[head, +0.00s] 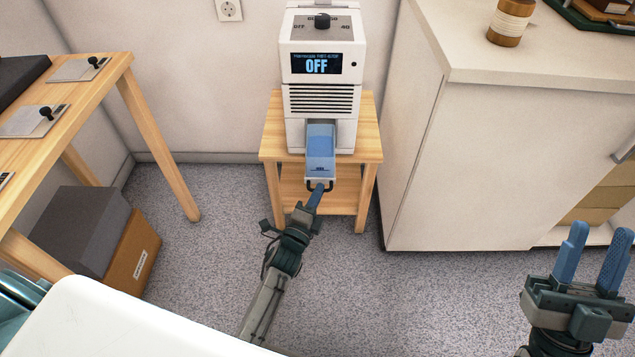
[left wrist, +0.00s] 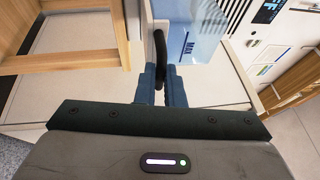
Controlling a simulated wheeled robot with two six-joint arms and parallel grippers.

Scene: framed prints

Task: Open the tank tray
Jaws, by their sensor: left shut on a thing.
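A white dehumidifier-like machine (head: 321,95) with a display reading OFF stands on a small wooden stand. Its blue see-through tank tray (head: 320,150) sticks out of the lower front, with a dark handle (head: 312,187) at its front end. My left gripper (head: 317,194) is shut on the handle. In the left wrist view the blue fingers (left wrist: 162,85) close on the black handle (left wrist: 160,58), beside the tank tray (left wrist: 190,42) with its MAX mark. My right gripper (head: 592,252) is open and empty at the lower right, over the floor.
The wooden stand (head: 370,150) has a lower shelf. A white cabinet (head: 480,150) is on the right, and a wooden table (head: 95,95) on the left has boxes (head: 95,235) under it. The grey floor between is open.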

